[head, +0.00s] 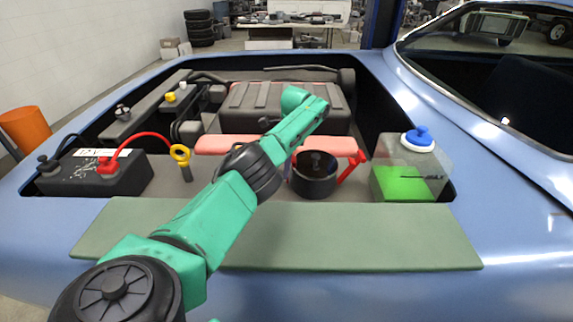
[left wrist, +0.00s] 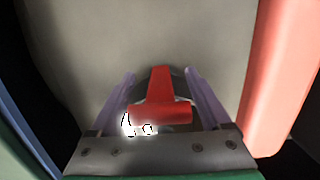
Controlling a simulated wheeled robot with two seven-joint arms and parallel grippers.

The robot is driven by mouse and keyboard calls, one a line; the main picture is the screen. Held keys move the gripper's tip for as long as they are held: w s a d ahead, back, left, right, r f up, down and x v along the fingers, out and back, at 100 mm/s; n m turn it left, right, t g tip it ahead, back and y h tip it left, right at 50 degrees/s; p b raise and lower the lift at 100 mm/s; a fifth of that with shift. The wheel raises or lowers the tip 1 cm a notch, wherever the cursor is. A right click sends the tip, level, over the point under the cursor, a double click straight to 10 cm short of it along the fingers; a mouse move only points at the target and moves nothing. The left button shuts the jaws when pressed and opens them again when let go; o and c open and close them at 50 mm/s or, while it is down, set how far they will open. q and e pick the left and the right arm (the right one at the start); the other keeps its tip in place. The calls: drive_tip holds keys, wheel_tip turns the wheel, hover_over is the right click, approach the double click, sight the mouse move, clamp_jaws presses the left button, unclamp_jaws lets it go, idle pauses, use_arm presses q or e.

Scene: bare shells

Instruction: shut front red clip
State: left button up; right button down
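In the left wrist view a red T-shaped clip (left wrist: 160,98) lies between the two pale purple fingers of my left gripper (left wrist: 162,88). The fingers stand apart on either side of it, and I see no firm grip on it. A salmon-coloured bar (left wrist: 281,75) runs along the right of that view. The salmon bar (head: 330,147) also shows there, in front of a dark ribbed box (head: 258,103). My right gripper is not in view.
A black canister (head: 313,183) with red parts beside it stands right of my arm. A reservoir with a blue cap (head: 419,138) and green liquid is at the right. A black battery (head: 125,176) and a yellow ring (head: 180,153) are left. A grey-green panel (head: 390,237) covers the front edge.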

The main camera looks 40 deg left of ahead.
sight(293, 159)
use_arm(q)
drive_tip(key=shift+o, duration=1.2)
drive_tip(key=shift+w+d, duration=0.1)
drive_tip(key=shift+r, duration=0.15)
drive_tip(key=shift+r, duration=0.3)
drive_tip(key=r, duration=0.1)
drive_tip(key=r+p, duration=0.1)
drive_tip(key=r, duration=0.3)
drive_tip(key=shift+w+d+r+p, duration=0.15)
drive_tip(key=shift+w+d+p, duration=0.1)
drive_tip(key=shift+p, duration=0.1)
wheel_tip(293, 159, up, 8)
drive_tip(key=p, duration=1)
drive_tip(key=shift+w+d+r, duration=0.25)
drive_tip(key=shift+d, duration=0.15)
drive_tip(key=shift+f, duration=0.1)
